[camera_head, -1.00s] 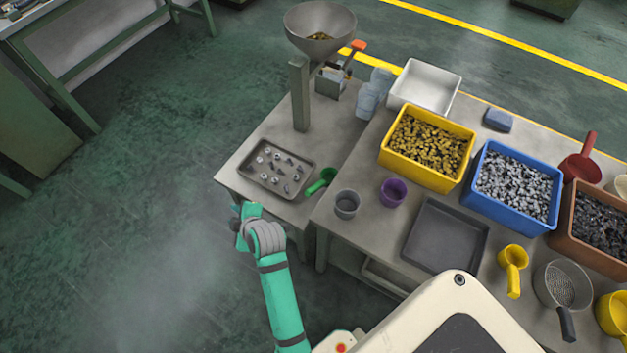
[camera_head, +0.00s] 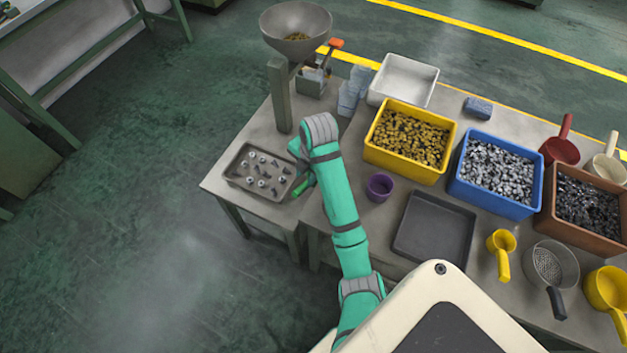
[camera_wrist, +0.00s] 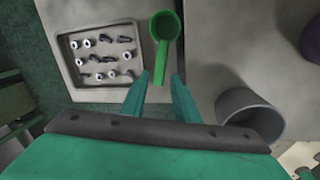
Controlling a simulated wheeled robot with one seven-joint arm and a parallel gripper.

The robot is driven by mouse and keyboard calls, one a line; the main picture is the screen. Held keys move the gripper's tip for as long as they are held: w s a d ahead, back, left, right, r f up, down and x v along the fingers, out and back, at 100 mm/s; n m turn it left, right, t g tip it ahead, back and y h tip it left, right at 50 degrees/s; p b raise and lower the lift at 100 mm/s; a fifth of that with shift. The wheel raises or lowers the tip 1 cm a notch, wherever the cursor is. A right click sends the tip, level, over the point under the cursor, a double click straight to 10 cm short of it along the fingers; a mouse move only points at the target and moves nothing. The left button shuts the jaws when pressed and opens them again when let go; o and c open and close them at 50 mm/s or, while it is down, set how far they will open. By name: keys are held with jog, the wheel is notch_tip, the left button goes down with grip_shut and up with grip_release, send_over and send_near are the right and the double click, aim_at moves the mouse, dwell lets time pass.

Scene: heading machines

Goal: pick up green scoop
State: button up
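The green scoop (camera_wrist: 165,28) lies on the small table beside the metal tray (camera_wrist: 66,60). In the wrist view its bowl is at the top and its handle runs down between my fingers. My gripper (camera_wrist: 161,80) is open, with one finger on each side of the handle and gaps visible. In the head view only a bit of the scoop's green handle (camera_head: 303,186) shows; my arm hides the rest and the fingers.
The tray holds several bolts and nuts. A grey cup (camera_wrist: 248,112) stands close to the right of my gripper. A purple cup (camera_head: 379,187) and a dark tray (camera_head: 436,228) are further right. A post (camera_head: 281,95) carrying a hopper (camera_head: 296,27) stands behind the tray.

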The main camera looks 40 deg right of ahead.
aim_at(303, 186)
jog(key=shift+w+a+f, duration=0.15)
jog(key=shift+w+f, duration=0.4)
jog(key=shift+f, duration=1.45)
jog(key=shift+w+f, duration=0.15)
jog(key=shift+f, duration=1.5)
jog(key=shift+w+f, duration=0.2)
jog(key=shift+f, duration=1.45)
grip_shut()
